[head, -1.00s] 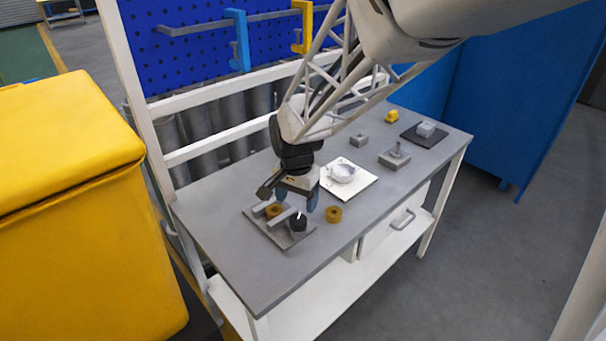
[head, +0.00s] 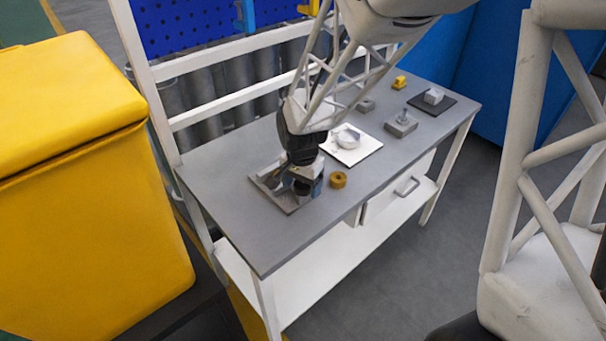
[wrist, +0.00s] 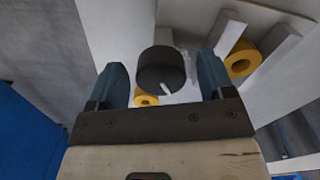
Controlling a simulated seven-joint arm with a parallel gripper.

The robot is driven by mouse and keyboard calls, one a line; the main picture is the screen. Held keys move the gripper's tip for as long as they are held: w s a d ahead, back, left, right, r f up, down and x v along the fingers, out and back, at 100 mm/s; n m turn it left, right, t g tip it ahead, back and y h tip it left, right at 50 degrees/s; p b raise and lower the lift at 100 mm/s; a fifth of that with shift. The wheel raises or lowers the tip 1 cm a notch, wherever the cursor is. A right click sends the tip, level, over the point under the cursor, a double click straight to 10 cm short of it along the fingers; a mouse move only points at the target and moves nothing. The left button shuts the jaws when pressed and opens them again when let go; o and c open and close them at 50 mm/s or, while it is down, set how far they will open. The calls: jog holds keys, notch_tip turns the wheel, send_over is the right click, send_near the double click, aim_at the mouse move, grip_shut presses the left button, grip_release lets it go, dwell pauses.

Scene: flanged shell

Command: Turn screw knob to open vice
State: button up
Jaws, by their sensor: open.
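The vice is a flat grey plate (head: 289,208) on the left front part of the bench; it also shows in the wrist view (wrist: 275,12). Two pale bars stand on it, one of them here (wrist: 280,45), with a brass-coloured ring (wrist: 240,62) between them. The screw knob is a dark round cylinder (wrist: 158,66) with a white mark on its edge. My gripper (wrist: 161,78) is open, with its two blue fingers on either side of the knob. A clear gap shows beside each finger. In the head view my gripper (head: 304,190) hides much of the vice.
A loose brass ring (head: 338,180) lies on the bench just right of the vice. A white board with a round pale part (head: 348,138) is behind it. Grey blocks (head: 401,124) and a yellow piece (head: 399,82) stand farther right. The bench's front left is clear.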

jog(key=shift+f, duration=0.1)
jog(key=c, duration=0.9)
